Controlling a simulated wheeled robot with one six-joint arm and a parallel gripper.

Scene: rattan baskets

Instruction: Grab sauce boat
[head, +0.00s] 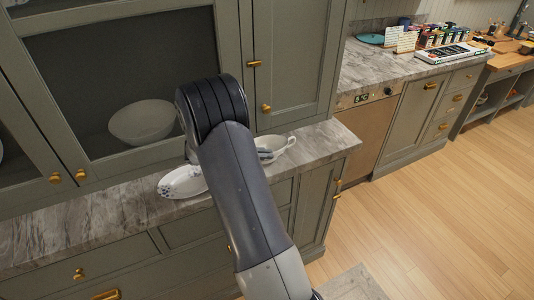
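A white vessel with a loop handle, which looks like the sauce boat (276,147), stands on the marble counter just right of my arm in the head view. Its handle points right, and my arm hides its left part. A white oval dish with dark blue markings (182,182) lies on the same counter, left of my arm and partly covered by it. My arm reaches up across the middle of the view and bends over the counter. My gripper is hidden behind the arm, so its distance from the sauce boat does not show.
The marble counter (100,215) is narrow, with cabinet doors close behind it. A large white bowl (142,122) sits behind the dark glass door. A second counter (385,68) with jars and cards stands at back right. The wooden floor (430,190) at right is clear.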

